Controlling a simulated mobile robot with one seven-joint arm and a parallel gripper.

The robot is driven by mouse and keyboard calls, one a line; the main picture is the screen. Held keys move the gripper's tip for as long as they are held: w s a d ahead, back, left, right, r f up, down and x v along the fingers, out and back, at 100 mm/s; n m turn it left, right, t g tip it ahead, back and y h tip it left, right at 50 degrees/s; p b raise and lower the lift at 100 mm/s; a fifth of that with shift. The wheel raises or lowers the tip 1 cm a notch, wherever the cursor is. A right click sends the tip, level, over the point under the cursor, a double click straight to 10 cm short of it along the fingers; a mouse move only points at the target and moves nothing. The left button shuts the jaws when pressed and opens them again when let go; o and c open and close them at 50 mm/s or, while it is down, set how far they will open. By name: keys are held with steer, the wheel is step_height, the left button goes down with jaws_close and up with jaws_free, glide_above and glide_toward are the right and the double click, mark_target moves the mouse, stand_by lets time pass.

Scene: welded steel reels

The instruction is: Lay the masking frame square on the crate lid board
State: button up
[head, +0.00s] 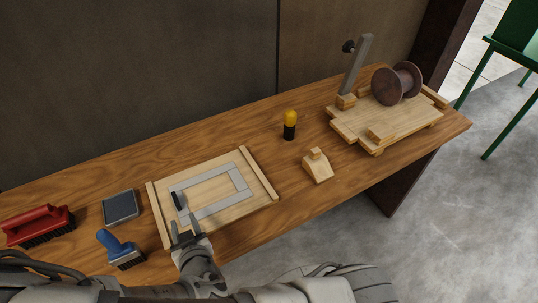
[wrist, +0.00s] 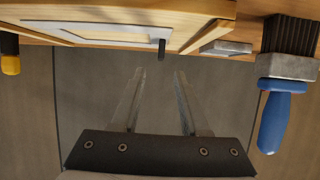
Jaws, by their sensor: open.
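The masking frame (head: 215,207) is a flat grey rectangle with a black grip (head: 177,200) on its left side. It lies on the pale wooden crate lid board (head: 257,195), between the battens at the board's left and right ends. Its sides look roughly parallel to the board's edges; a small skew I cannot tell. My gripper (head: 185,226) is over the board's near left part, close to the grip. In the wrist view my gripper (wrist: 160,72) is open and empty, with the black grip (wrist: 162,48) just beyond the fingertips, apart from them.
A red brush (head: 38,225), a grey block (head: 120,207) and a blue-handled brush (head: 120,250) lie left of the board. To its right are a yellow-and-black bottle (head: 290,124), a wooden block (head: 317,167) and a wooden stand (head: 385,120) with a reel (head: 397,83).

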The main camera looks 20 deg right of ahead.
steer(key=shift+w+d+r+m+g+h, duration=0.1)
steer(key=shift+w+d+m+g+h, duration=0.2)
steer(key=shift+w+m+g+h, duration=0.45)
steer(key=shift+d+r+m+g, duration=0.15)
steer(key=shift+r+m+g, duration=0.1)
steer(key=shift+m+g, duration=0.25)
steer(key=w+d+r+g+y, duration=0.15)
steer(key=d+r, duration=0.25)
steer(key=r, duration=0.5)
steer(key=d+r+g, duration=0.3)
steer(key=d+r, duration=0.1)
steer(key=r, duration=0.5)
steer(key=s+d+r+h, duration=0.1)
steer(key=s+d+r, duration=0.4)
steer(key=s+d, duration=0.1)
steer(key=s+d+r+h, duration=0.2)
steer(key=s+d+r, duration=0.3)
steer(key=d, duration=0.4)
steer(key=shift+s+d+r, duration=0.25)
steer(key=shift+s+r, duration=0.1)
steer(key=shift+r, duration=0.1)
steer(key=shift+a, duration=0.2)
